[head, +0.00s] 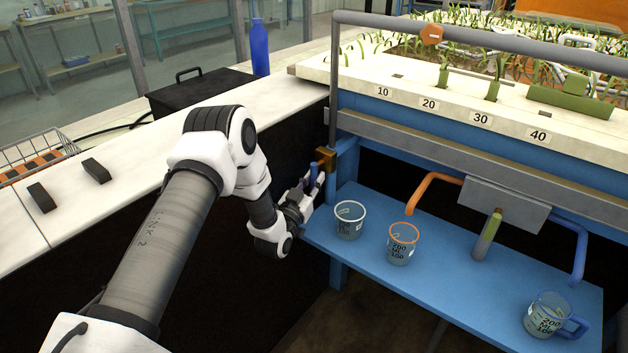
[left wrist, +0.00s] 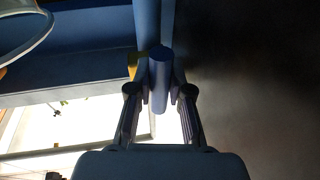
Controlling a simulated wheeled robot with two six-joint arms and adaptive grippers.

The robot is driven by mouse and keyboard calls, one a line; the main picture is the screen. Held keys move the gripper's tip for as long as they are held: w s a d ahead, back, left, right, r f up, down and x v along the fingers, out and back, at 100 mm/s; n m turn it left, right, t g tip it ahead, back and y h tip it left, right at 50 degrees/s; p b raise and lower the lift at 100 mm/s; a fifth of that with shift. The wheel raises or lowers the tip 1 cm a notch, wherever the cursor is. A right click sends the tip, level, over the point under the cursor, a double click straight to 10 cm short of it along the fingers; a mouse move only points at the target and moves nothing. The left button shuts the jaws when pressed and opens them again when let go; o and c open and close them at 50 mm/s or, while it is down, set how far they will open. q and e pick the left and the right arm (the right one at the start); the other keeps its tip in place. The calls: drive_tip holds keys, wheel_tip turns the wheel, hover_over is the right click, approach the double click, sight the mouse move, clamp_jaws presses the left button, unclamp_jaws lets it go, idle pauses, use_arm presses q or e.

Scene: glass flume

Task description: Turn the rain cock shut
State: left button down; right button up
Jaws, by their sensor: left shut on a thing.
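The rain cock shows as a small brass body (head: 326,157) on the blue frame post, with a blue handle (head: 315,173) beside it. My left gripper (head: 308,187) is at this handle, to the left of the post. In the left wrist view the handle (left wrist: 160,72) is a rounded blue bar between the two fingers of my left gripper (left wrist: 160,95), which is shut on it. A bit of brass (left wrist: 133,64) shows just behind it. The fingers partly hide the handle in the head view. My right gripper is not in view.
A blue shelf (head: 440,275) stands right of the gripper. It holds a white-rimmed beaker (head: 349,222), an orange-rimmed beaker (head: 402,245) and a blue-handled beaker (head: 545,315). A white counter (head: 225,115) with a black box (head: 200,92) and a blue bottle (head: 259,48) lies behind my arm.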

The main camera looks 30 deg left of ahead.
use_arm(q)
drive_tip(key=c, duration=1.1)
unclamp_jaws()
drive_tip(key=shift+o, duration=0.2)
drive_tip(key=v, duration=1.2)
